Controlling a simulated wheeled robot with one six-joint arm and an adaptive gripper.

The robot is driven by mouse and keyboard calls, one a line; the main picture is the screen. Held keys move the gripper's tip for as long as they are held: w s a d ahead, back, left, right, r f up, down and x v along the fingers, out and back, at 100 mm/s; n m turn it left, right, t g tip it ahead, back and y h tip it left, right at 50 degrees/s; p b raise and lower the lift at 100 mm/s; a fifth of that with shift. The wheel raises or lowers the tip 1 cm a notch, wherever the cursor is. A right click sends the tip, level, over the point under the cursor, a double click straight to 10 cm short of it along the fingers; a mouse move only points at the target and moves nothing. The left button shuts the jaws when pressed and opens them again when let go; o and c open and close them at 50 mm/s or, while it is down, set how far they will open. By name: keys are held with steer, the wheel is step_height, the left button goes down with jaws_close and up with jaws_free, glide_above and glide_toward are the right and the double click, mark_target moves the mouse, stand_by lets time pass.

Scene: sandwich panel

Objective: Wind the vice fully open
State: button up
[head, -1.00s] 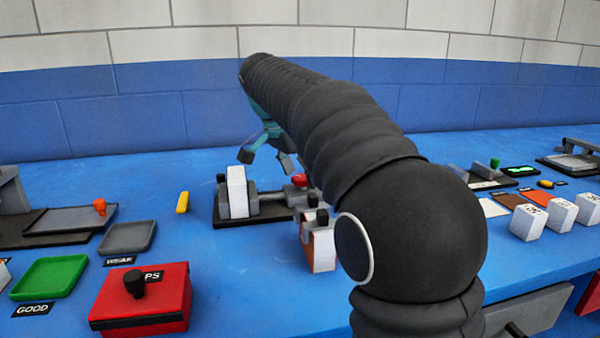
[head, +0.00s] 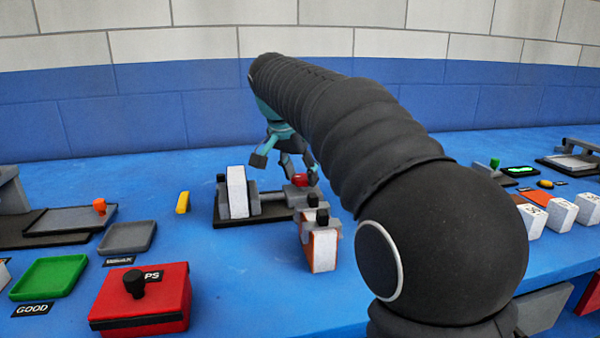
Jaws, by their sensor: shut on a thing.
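The vice (head: 270,198) is a grey mechanism on a dark base plate in the middle of the bench. A white block (head: 237,192) stands upright at its left end, against a grey jaw. A red knob (head: 300,179) sits at its right end. My gripper (head: 298,170) is at the red knob with its fingers pointing down, and it is shut on the knob. The fingertips are small in the picture, and the near part of the knob is partly covered by a finger.
A red box with a black knob (head: 140,300), a green tray (head: 48,278) and a grey tray (head: 127,237) lie left. White blocks (head: 561,213) stand right. My arm covers the right middle.

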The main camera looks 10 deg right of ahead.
steer(key=n+y, duration=0.1)
steer(key=n, duration=0.1)
steer(key=n+t+y, duration=0.1)
steer(key=n, duration=0.2)
steer(key=shift+s+d+f+n, duration=0.1)
steer(key=shift+s+d+n, duration=0.1)
steer(key=shift+n, duration=0.1)
steer(key=n+y, duration=0.1)
steer(key=n, duration=0.2)
steer(key=n+y, duration=0.1)
steer(key=n, duration=0.2)
steer(key=shift+d, duration=0.2)
steer(key=n+y, duration=0.1)
steer(key=n, duration=0.1)
steer(key=n+y, duration=0.1)
steer(key=n, duration=0.2)
steer(key=shift+w+d+f+n+g, duration=0.1)
steer(key=shift+w+d+n+g, duration=0.05)
steer(key=shift+n+g, duration=0.2)
steer(key=n+g, duration=0.1)
steer(key=n, duration=0.1)
steer(key=n+g+y, duration=0.1)
steer(key=n, duration=0.2)
steer(key=shift+w+d+n, duration=0.1)
steer(key=shift+n, duration=0.15)
steer(key=shift+y, duration=0.3)
steer(key=o, duration=1.2)
steer(key=shift+c, duration=0.2)
steer(key=shift+r, duration=0.2)
